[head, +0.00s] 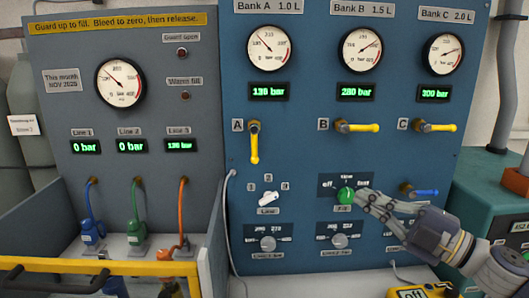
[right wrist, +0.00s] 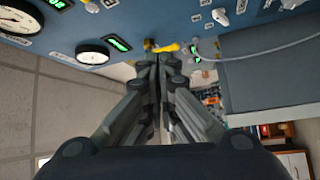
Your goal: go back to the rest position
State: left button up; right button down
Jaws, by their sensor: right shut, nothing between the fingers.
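My right gripper (head: 362,198) reaches in from the lower right in the head view. Its fingers are shut with nothing between them. The tips are right beside the green knob (head: 346,195) on the blue panel; I cannot tell whether they touch it. In the right wrist view the closed fingers (right wrist: 157,62) point toward the panel, with a yellow valve handle (right wrist: 168,48) past the tips. My left gripper is not in view.
The blue panel (head: 300,185) carries gauges, yellow handles (head: 357,128), a white selector (head: 267,198) and a blue handle (head: 425,192) near my right wrist. A yellow guard bar (head: 120,268) crosses the left bay. A teal box (head: 490,210) stands right; a yellow device (head: 420,291) lies below.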

jog(key=s+f+m+h, duration=0.2)
jog(key=f+m+h, duration=0.6)
jog(key=f, duration=0.5)
jog(key=s+f+m+h, duration=0.2)
jog(key=f+m+h, duration=0.3)
jog(key=f+m, duration=0.55)
jog(key=s+f+m+g+h, duration=0.15)
jog(key=s+f+g, duration=0.35)
jog(key=s+f, duration=0.6)
jog(key=s+f+m+g, duration=0.3)
jog(key=s+f+g, duration=0.35)
jog(key=s, duration=0.85)
notch_tip(320, 180, down, 27)
jog(key=s, duration=0.1)
jog(key=s+d+f+n+g, duration=0.1)
jog(key=s+d+f, duration=0.2)
jog(key=s+f, duration=1.3)
jog(key=shift+s+f, duration=0.2)
jog(key=shift+s, duration=0.55)
